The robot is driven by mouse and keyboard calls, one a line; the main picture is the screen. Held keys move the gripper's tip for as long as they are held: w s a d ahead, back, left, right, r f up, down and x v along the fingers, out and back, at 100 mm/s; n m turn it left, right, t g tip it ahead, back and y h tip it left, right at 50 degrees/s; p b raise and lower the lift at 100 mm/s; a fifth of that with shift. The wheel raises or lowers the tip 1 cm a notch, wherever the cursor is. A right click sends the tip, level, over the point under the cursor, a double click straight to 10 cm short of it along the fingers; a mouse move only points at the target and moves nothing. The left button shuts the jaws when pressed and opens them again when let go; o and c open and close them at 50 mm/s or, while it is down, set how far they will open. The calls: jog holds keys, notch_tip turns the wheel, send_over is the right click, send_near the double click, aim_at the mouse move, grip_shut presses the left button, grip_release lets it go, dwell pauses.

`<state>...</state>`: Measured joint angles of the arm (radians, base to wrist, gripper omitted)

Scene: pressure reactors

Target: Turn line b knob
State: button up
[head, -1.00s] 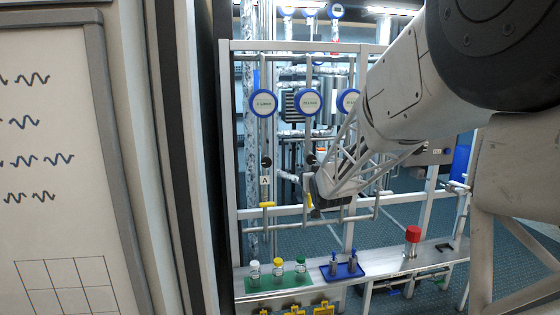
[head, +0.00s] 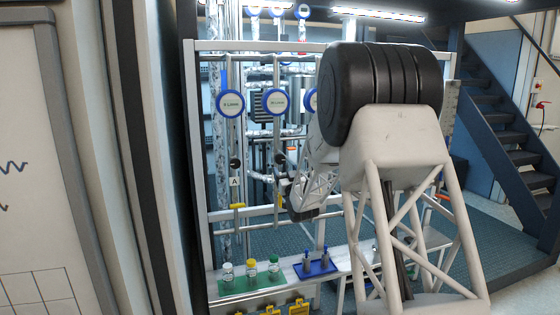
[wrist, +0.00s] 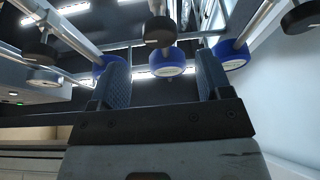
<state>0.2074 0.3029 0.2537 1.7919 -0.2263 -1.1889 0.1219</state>
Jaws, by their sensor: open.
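The rack's first line carries a label A (head: 234,182) and a black knob (head: 235,162). To its right a second black knob (head: 281,158) sits below the middle round gauge; I take it as the line b knob, though I cannot read its label. My gripper (head: 288,186) is just below and right of that knob, partly hidden by my arm. In the wrist view my two open fingers (wrist: 162,60) point up the panel with nothing gripped. A black knob (wrist: 159,30) shows beyond and between them, apparently apart from both. More black knobs (wrist: 40,50) show to the sides.
Blue-rimmed gauges (head: 230,103) hang above the knobs. A yellow handle (head: 237,206) is below label A. Capped bottles (head: 251,268) stand on a green mat (head: 233,286) beside a blue tray (head: 319,272) on the shelf. A whiteboard (head: 30,240) is close on the left; stairs rise at right.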

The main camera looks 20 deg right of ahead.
aim_at(281, 161)
jog(key=shift+w, duration=0.1)
dwell(0.3)
jog(key=shift+x, duration=3.8)
jog(key=shift+c, duration=0.3)
jog(key=c, duration=0.9)
jog(key=shift+o, duration=0.2)
